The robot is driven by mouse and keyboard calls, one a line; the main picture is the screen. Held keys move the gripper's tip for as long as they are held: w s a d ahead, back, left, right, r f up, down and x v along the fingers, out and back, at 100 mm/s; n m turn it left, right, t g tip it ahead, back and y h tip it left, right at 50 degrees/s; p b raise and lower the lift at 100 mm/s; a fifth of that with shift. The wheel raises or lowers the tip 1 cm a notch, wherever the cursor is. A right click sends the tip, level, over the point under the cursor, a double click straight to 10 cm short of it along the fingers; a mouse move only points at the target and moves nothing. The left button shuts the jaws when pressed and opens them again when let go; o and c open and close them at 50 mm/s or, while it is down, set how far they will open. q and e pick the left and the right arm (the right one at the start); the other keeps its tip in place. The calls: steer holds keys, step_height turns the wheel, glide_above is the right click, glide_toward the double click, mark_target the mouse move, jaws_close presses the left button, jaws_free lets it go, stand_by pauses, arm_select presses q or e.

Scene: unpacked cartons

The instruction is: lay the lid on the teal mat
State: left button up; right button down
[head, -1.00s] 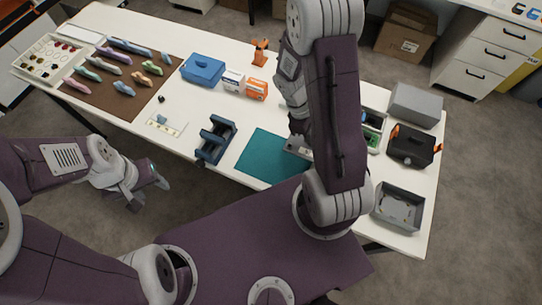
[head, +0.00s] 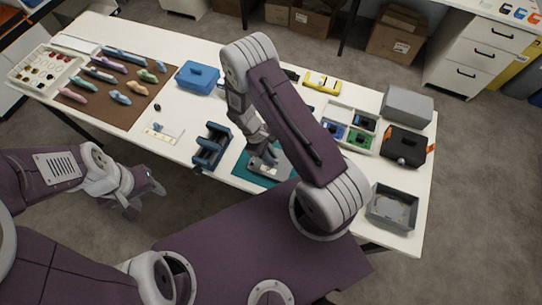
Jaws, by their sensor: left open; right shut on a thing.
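The teal mat (head: 241,172) lies at the front edge of the white table, partly covered by my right arm and what it holds. My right gripper (head: 262,158) is over the mat and shut on a flat grey piece, which looks like the lid (head: 282,168). The lid is mostly hidden by the gripper and arm. I cannot tell whether it touches the mat or is held just above it. My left gripper (head: 146,200) is open and empty, off the table's front edge at the left.
A dark blue rack (head: 211,146) stands just left of the mat. An open grey box (head: 392,208) is at the right front. A divided tray (head: 350,128), a black case (head: 405,146) and a closed grey box (head: 407,104) stand at the right. A blue box (head: 197,78) is further back.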

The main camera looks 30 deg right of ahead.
steer(key=shift+f, duration=0.25)
steer(key=shift+f, duration=0.1)
steer(key=c, duration=1.5)
jaws_free()
steer(key=shift+o, duration=0.2)
steer(key=b+v, duration=0.1)
steer(key=v, duration=1.1)
step_height(320, 180, up, 7)
steer(key=m+t+y, duration=0.2)
steer(key=m, duration=0.3)
glide_above(265, 164)
steer(key=s+m+t, duration=0.1)
steer(key=s+r+m, duration=0.1)
steer(key=s, duration=0.1)
steer(key=s+r+m+t+y, duration=0.1)
steer(key=shift+s+d+r+t, duration=0.2)
steer(key=shift+d+t, duration=0.1)
